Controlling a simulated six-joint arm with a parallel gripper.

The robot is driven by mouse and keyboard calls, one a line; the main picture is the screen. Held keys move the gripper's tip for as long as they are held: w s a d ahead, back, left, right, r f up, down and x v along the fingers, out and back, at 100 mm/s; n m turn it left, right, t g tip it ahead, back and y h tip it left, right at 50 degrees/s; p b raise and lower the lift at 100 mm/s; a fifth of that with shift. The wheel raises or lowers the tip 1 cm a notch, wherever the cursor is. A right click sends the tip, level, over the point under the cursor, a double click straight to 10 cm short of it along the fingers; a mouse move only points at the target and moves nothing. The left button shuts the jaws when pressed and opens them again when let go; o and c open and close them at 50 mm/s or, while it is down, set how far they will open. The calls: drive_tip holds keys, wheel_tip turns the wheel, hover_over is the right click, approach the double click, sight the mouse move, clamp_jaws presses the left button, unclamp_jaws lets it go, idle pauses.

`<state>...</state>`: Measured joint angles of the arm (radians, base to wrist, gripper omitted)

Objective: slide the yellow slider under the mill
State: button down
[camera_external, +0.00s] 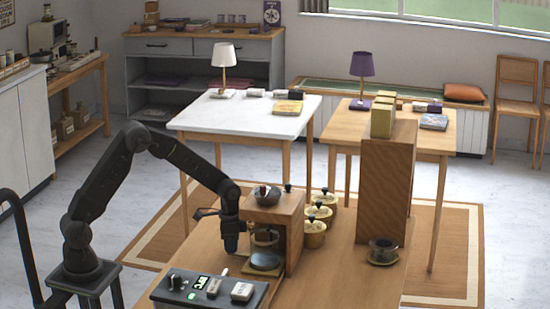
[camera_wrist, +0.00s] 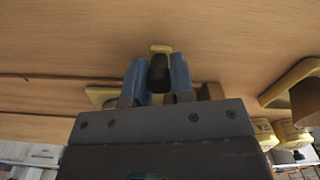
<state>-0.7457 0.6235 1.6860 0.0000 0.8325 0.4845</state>
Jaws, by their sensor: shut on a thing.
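The mill (camera_external: 290,222) is a wooden box with a grey bowl on top and an opening at its front. My gripper (camera_external: 231,246) points down at the mill's left side, close to it. In the wrist view my gripper (camera_wrist: 159,78) has its two blue fingers closed on a dark upright knob (camera_wrist: 159,72). A small yellow piece (camera_wrist: 160,48), which looks like part of the yellow slider, shows just beyond the knob. A yellow edge (camera_wrist: 102,96) also shows left of the fingers.
A grey-blue disc (camera_external: 265,261) sits at the mill's front. A control box (camera_external: 208,289) lies in front. Several yellow canisters (camera_external: 314,235) stand right of the mill. A tall wooden block (camera_external: 384,190) and a dark cup (camera_external: 383,247) stand farther right.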

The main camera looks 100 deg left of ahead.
drive_tip(key=shift+a, duration=2.15)
drive_tip(key=c, duration=1)
unclamp_jaws()
wheel_tip(320, 180, up, 4)
drive_tip(key=shift+r, duration=0.25)
drive_tip(key=s+a+r, duration=0.1)
drive_tip(key=s+r, duration=0.1)
drive_tip(key=s, duration=0.1)
drive_tip(key=s+a+r, duration=0.1)
drive_tip(key=s+r, duration=0.1)
drive_tip(key=s, duration=0.2)
drive_tip(key=s+a+r, duration=0.1)
drive_tip(key=s+r, duration=0.1)
drive_tip(key=s, duration=0.2)
drive_tip(key=shift+a+r, duration=0.25)
drive_tip(key=shift+r, duration=0.05)
